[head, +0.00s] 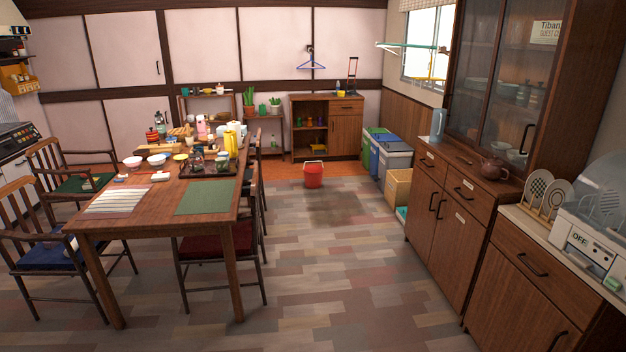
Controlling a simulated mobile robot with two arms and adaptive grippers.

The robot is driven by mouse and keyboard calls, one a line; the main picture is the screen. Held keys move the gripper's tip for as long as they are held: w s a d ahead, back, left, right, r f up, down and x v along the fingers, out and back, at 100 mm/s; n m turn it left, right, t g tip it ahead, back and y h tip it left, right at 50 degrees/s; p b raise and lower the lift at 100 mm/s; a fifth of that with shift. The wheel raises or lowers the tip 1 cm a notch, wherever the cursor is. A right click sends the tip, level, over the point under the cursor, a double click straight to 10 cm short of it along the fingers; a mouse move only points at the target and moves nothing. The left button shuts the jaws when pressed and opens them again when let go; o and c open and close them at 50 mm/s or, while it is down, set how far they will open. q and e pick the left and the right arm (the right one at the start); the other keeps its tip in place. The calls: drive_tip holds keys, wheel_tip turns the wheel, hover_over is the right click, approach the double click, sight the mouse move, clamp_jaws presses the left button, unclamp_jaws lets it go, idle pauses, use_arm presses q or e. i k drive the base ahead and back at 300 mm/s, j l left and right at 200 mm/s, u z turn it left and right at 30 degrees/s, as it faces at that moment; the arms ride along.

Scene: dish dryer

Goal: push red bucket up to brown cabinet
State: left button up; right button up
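A red bucket (313,175) with a raised handle stands upright on the floor in the middle distance, near the edge of the orange-brown floor strip. A small brown cabinet (346,134) stands against the back wall, behind the bucket and a little to its right. Floor shows between the two, so they are apart. A tall brown cabinet (443,222) with drawers and glass doors also stands along the right wall. Neither of my grippers shows in the head view.
A dining table (160,215) with dishes and several chairs fills the left. Blue-grey bins (391,160) and a wooden box (398,188) line the right wall. A dark stain (338,208) lies on the floor before the bucket. The middle aisle (310,260) is clear.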

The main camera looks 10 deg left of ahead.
sight(313, 174)
drive_tip(key=u, duration=0.2)
drive_tip(key=i, duration=5.85)
drive_tip(key=i+l, duration=0.1)
drive_tip(key=i, duration=0.6)
drive_tip(key=i+u, duration=0.1)
drive_tip(key=i, duration=0.6)
drive_tip(key=i+l, duration=0.2)
drive_tip(key=i, duration=0.45)
